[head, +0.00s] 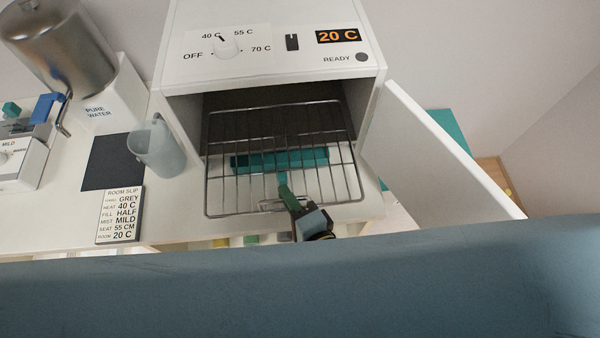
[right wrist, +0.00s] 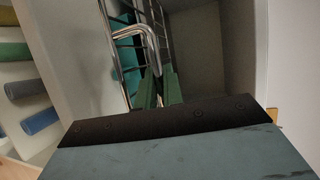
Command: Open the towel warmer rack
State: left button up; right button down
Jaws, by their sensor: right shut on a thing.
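The towel warmer (head: 270,45) is a white box with its door (head: 435,150) swung open to the right. Its wire rack (head: 335,185) sticks out of the front opening, with a small handle loop at its front edge. My right gripper (head: 285,198) is at that front edge, its green fingers shut on the rack's handle. In the right wrist view the green fingers (right wrist: 159,90) meet at the shiny metal handle (right wrist: 150,42). A teal thing (head: 265,160) shows through the rack's bars. My left gripper is not in view.
A grey-blue cup (head: 157,150), a room slip card (head: 121,215) and a dark mat (head: 113,162) lie left of the warmer. A metal dispenser (head: 60,45) stands further left. Rolled towels (right wrist: 28,88) show at left in the right wrist view.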

jog(key=shift+s, duration=0.4)
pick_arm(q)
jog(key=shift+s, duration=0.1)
pick_arm(e)
jog(key=c, duration=1.5)
grip_release()
jog(key=shift+c, duration=0.2)
